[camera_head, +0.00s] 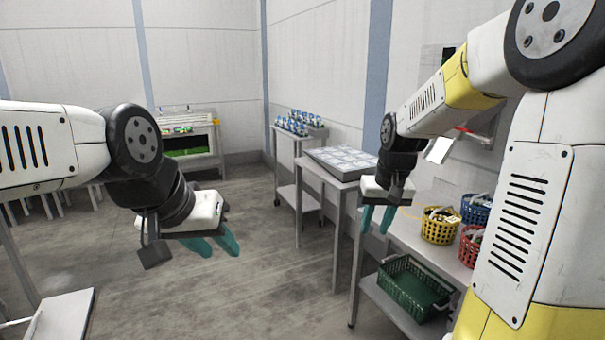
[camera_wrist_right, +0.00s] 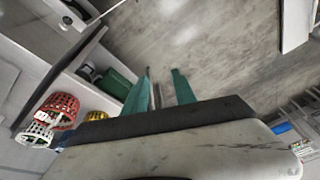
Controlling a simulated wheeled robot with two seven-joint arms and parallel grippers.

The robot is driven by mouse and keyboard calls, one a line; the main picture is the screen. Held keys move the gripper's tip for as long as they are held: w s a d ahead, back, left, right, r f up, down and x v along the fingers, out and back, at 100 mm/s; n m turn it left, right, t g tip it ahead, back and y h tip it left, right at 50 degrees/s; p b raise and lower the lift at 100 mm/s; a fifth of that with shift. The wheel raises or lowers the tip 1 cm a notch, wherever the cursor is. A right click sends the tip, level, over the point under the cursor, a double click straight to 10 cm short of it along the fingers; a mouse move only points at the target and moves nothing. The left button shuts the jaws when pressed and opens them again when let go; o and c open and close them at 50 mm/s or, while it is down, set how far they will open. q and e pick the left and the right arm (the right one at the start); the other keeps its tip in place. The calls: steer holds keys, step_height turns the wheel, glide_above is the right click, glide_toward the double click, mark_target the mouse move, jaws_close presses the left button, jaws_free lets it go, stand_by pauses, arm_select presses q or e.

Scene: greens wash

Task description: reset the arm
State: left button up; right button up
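My left gripper (camera_head: 221,251) hangs in the air over bare floor at the left of the head view. Its two teal fingers are apart with nothing between them. My right gripper (camera_head: 375,226) points downward in front of the tables at the right. Its teal fingers are also apart and empty. In the right wrist view the same gripper (camera_wrist_right: 161,78) shows a clear gap between its fingers, with floor and what looks like a thin table leg behind it.
A yellow basket (camera_head: 440,226), a blue basket (camera_head: 476,208) and a red basket (camera_head: 470,246) stand on the right table. A green crate (camera_head: 405,288) sits on its lower shelf. A metal tray (camera_head: 342,160) lies on a nearby table. The floor (camera_head: 270,270) in the middle is clear.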

steer(key=s+a+r+t, duration=0.1)
steer(key=s+r, duration=0.1)
steer(key=s, duration=0.4)
steer(key=s+a+r+t+y, duration=0.1)
steer(key=s+r, duration=0.2)
steer(key=s, duration=0.4)
steer(key=s+a+r+t, duration=0.1)
steer(key=s+r, duration=0.1)
steer(key=s, duration=0.4)
steer(key=shift+s+r, duration=0.25)
steer(key=shift+r, duration=0.05)
